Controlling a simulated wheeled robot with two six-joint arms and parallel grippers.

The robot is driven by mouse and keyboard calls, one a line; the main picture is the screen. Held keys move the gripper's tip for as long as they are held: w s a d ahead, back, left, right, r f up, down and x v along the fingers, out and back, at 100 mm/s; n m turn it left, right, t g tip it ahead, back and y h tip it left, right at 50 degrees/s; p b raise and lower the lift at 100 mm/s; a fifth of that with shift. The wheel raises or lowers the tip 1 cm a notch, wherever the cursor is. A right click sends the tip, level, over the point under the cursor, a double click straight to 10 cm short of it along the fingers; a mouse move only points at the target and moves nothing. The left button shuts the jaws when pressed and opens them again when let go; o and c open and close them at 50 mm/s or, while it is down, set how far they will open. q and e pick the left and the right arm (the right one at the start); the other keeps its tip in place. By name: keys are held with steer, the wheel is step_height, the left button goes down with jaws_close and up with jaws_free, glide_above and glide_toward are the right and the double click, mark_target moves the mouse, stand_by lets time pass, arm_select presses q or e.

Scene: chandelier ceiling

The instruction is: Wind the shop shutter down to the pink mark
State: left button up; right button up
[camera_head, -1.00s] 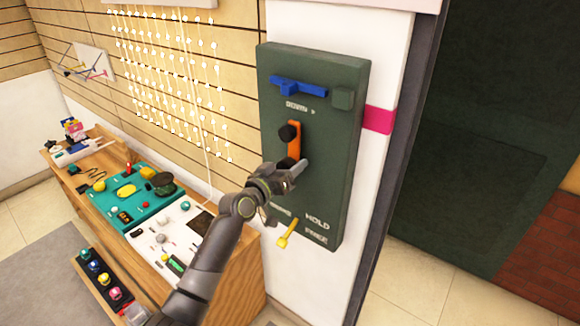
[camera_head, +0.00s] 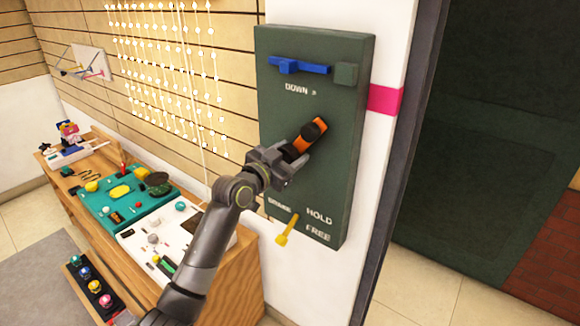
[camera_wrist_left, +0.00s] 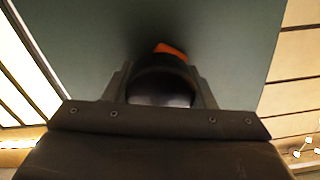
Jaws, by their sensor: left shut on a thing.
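The dark green winding box (camera_head: 340,160) is on the white wall post. My left gripper (camera_head: 287,163) is shut on the crank's lower left end; the fingers hide that part. In the left wrist view a dark round piece (camera_wrist_left: 160,88) sits between the fingers, with orange (camera_wrist_left: 170,50) behind. The pink mark (camera_head: 385,100) is on the post's right side. A dark green surface (camera_head: 490,130), perhaps the shutter, fills the right; its lower edge cannot be made out. My right gripper is not in view.
A yellow lever (camera_head: 287,231) sits low on the box near the HOLD and FREE labels. A blue bar (camera_head: 300,66) is at its top. A wooden bench (camera_head: 240,270) with small goods stands left. String lights (camera_head: 170,70) hang on the slatted wall.

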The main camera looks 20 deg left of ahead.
arm_select(q)
steer(key=m+b, duration=0.1)
steer(key=m, duration=0.1)
steer(key=m+b, duration=0.3)
steer(key=b, duration=0.1)
steer(key=shift+f+m, duration=0.3)
steer(key=shift+m, duration=0.1)
steer(key=m+b, duration=0.4)
steer(key=m, duration=0.1)
steer(key=shift+m+b, duration=0.5)
steer(key=shift+m, duration=0.1)
steer(key=m+b, duration=0.3)
steer(key=m, duration=0.2)
steer(key=shift+m, duration=0.3)
steer(key=shift+r, duration=0.1)
steer(key=o, duration=1.4)
steer(key=shift+d, duration=0.1)
steer(key=shift+s, duration=0.15)
